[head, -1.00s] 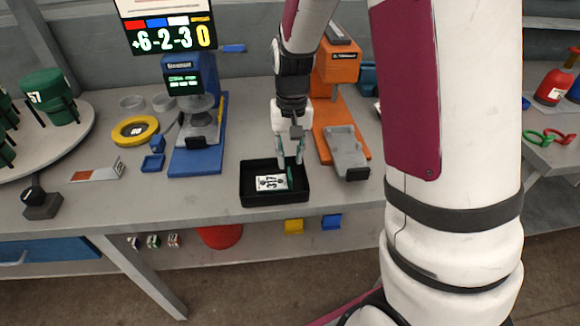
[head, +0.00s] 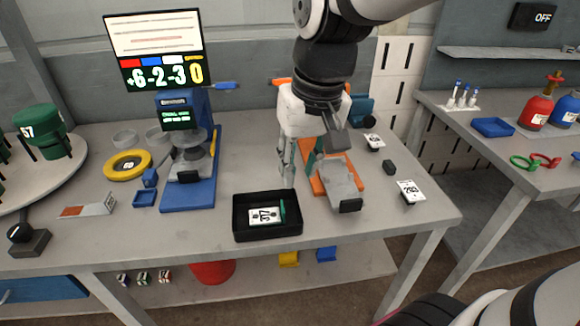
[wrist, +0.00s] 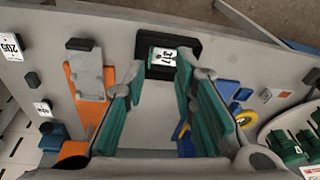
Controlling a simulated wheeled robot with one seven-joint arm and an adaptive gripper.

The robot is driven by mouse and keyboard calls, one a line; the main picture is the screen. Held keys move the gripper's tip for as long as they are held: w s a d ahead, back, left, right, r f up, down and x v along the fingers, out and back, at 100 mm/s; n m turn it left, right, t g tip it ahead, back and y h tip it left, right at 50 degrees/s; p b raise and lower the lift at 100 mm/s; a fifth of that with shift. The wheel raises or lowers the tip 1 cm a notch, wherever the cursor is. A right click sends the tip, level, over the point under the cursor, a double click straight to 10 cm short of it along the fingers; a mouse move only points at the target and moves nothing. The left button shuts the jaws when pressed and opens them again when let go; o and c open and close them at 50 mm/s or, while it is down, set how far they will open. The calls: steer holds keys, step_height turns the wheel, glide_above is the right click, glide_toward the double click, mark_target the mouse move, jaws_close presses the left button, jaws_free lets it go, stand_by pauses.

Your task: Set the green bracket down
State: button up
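The green bracket (head: 283,211) appears as a thin green piece in the black tray (head: 236,224), along the right side of a white card marked 37 (head: 262,216). A little green shows beside the card in the wrist view (wrist: 152,62). My gripper (head: 300,175) is open and empty above the table, behind and to the right of the tray, apart from the bracket. In the wrist view, its green-padded fingers (wrist: 160,75) stand wide apart with bare table between them.
A blue machine (head: 187,193) stands left of the tray. An orange stand (head: 317,185) with a grey plate (head: 341,182) is close to my gripper on the right. A yellow ring (head: 127,166) lies at the left. Table in front of the blue machine is clear.

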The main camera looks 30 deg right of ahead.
steer(key=s+a+r+n+t, duration=0.1)
steer(key=s, duration=0.9)
steer(key=shift+s+n+t, duration=0.3)
steer(key=shift+s+t, duration=0.1)
steer(key=shift+r, duration=0.15)
steer(key=shift+r+p, duration=0.35)
steer(key=shift+r, duration=0.05)
